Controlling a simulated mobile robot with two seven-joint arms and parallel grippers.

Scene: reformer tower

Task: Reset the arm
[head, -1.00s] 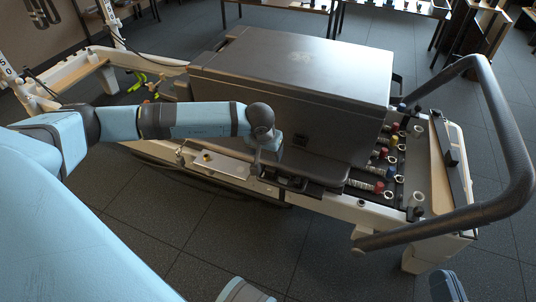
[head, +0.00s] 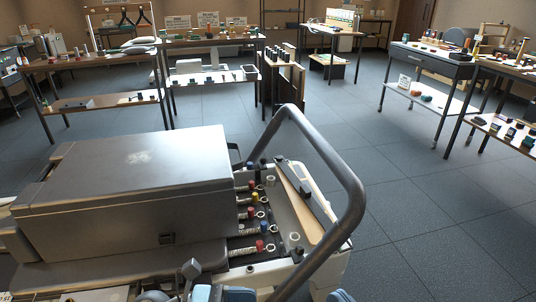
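Only small parts of my arms show, at the bottom edge of the head view. My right gripper (head: 190,274) seems to be the narrow grey piece there, in front of the reformer's near edge. Light-blue pieces of my arm lie beside it, cut off by the frame. I see nothing held, and its finger opening cannot be made out. My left gripper is not to be seen. The reformer (head: 272,275) stands close in front of me, with a large grey box (head: 130,185) on top.
The reformer's dark curved bar (head: 345,185) rises at its right end, beside coloured-capped springs (head: 245,213). Tables with small items (head: 90,62) stand at the back left, and a dark workbench (head: 430,62) at the back right. The tiled floor (head: 420,205) at right is clear.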

